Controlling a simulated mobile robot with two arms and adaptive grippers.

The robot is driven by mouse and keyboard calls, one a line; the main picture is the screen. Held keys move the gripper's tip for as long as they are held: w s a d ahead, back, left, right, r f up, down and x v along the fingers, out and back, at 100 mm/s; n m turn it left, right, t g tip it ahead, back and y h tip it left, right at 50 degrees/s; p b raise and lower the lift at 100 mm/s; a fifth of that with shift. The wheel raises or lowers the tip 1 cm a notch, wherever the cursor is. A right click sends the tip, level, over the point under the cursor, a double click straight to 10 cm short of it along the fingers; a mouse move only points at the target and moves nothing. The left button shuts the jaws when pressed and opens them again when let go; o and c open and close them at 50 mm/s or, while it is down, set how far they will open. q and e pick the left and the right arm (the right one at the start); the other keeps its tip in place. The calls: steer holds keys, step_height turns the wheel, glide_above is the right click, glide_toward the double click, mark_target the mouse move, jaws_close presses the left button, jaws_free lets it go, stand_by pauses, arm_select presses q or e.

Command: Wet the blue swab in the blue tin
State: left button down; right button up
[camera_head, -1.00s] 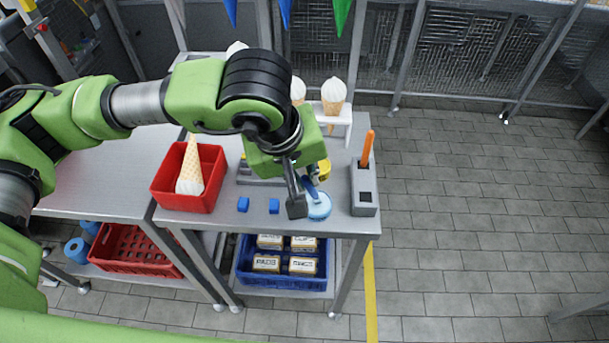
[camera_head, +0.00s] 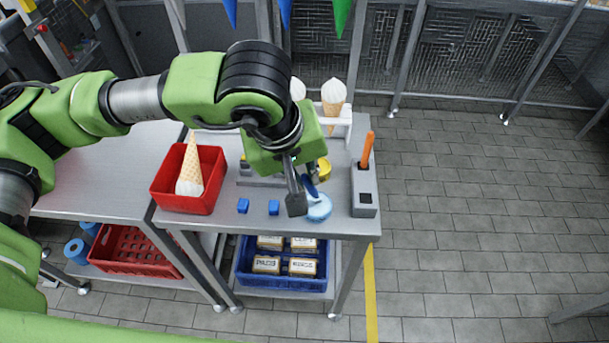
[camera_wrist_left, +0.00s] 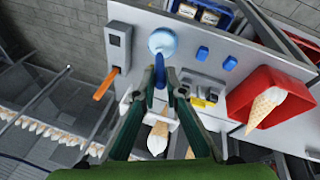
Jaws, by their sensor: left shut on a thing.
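The light blue tin (camera_head: 319,207) stands near the front right of the metal table. It also shows at the top of the left wrist view (camera_wrist_left: 163,42). My left gripper (camera_head: 305,196) is shut on the dark blue swab (camera_head: 312,187), just behind and over the tin. In the left wrist view the swab (camera_wrist_left: 160,72) points from between the fingers toward the tin, its end overlapping the tin's near edge. I cannot tell whether the tip touches the tin's contents. My right gripper is not in view.
A grey holder (camera_head: 364,190) with an orange-handled swab (camera_head: 367,150) and an empty square slot stands right of the tin. A yellow tin (camera_head: 324,169) sits behind. Two blue blocks (camera_head: 273,207) and a red bin (camera_head: 187,203) with a cone lie left. A white cone rack (camera_head: 341,123) stands behind.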

arm_select(q)
steer(key=shift+r+p, duration=0.8)
steer(key=shift+r, duration=2.3)
